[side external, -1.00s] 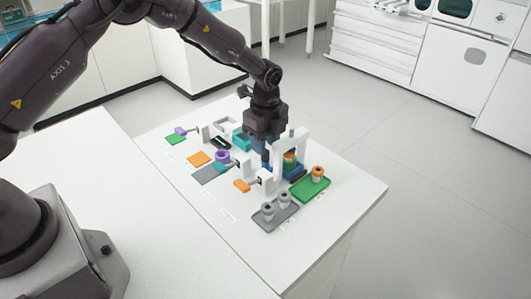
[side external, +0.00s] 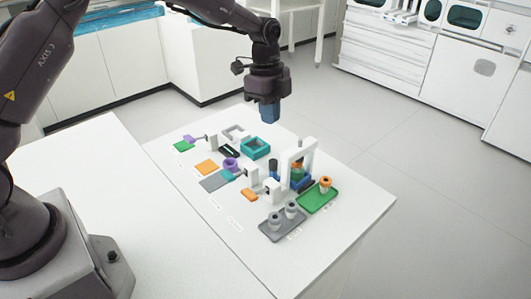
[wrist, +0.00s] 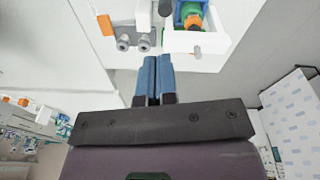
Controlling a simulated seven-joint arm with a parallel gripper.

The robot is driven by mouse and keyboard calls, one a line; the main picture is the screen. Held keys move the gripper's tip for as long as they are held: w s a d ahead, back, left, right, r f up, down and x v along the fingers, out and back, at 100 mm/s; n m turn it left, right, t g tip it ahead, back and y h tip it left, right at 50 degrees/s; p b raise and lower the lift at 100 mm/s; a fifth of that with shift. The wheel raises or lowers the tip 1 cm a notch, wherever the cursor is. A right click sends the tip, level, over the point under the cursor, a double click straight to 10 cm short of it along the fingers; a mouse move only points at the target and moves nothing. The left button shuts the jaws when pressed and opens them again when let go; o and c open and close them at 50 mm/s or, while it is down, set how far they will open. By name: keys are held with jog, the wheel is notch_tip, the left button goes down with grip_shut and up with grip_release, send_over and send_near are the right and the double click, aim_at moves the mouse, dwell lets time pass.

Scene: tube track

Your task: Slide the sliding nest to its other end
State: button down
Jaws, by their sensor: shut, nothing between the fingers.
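A blue nest (side external: 302,184) sits under the white arch (side external: 301,152) on the table. It holds a green and orange piece (side external: 297,174). I take this to be the sliding nest; which end of its travel it is at I cannot tell. In the wrist view the blue nest (wrist: 178,13) is at the top edge, partly cut off, with the green and orange piece (wrist: 192,16). My gripper (side external: 269,118) hangs in the air above the table, behind and left of the arch. Its blue fingers (wrist: 158,62) are together and empty, touching nothing.
A green tray (side external: 318,200) with an orange-topped piece and a grey tray (side external: 272,236) with grey cups stand in front. The table's right side is clear.

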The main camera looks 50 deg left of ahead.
jog(key=s+a+n+t+h, duration=0.1)
jog(key=a+n+t+h, duration=0.3)
jog(key=a+n, duration=0.8)
jog(key=shift+m+g+h, duration=0.3)
jog(key=shift+g+h, duration=0.2)
jog(key=shift+h, duration=0.2)
jog(key=x, duration=0.4)
jog(key=a+f+x, duration=0.1)
jog(key=x, duration=0.3)
jog(key=a+x, duration=0.1)
jog(key=x, duration=0.4)
jog(key=shift+s+f, duration=0.3)
jog(key=shift+s, duration=0.05)
jog(key=d, duration=0.3)
jog(key=shift+s+d+f, duration=0.15)
jog(key=shift+s+f, duration=0.05)
jog(key=shift+f, duration=0.1)
jog(key=shift+s+d, duration=0.2)
jog(key=shift+d, duration=0.35)
